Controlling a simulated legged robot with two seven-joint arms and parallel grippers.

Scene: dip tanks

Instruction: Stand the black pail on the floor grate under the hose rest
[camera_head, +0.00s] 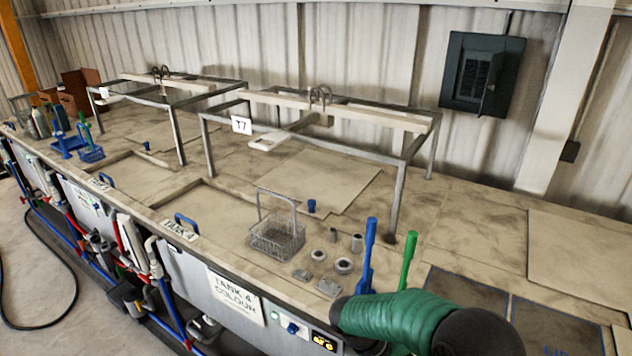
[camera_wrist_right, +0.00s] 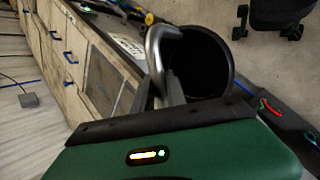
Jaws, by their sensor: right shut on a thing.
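The black pail (camera_wrist_right: 212,62) shows in the right wrist view, its round open mouth toward the camera and its inside dark. Its grey curved handle (camera_wrist_right: 160,45) passes between the dark fingers of my right gripper (camera_wrist_right: 161,92). The gripper is shut on this handle. Whether the pail touches the floor cannot be told. In the head view my green right arm comes in at the lower right; its gripper and the pail cannot be made out there. My left gripper is in neither view. I cannot make out the floor grate or the hose rest.
A long tank bench (camera_head: 460,245) fills the head view, with a wire basket (camera_head: 277,238) and metal frames on it. Blue (camera_head: 367,258) and green (camera_head: 408,260) handles stand near my arm. A black hose (camera_head: 75,285) lies on the floor. A wheeled base (camera_wrist_right: 285,15) is beyond the pail.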

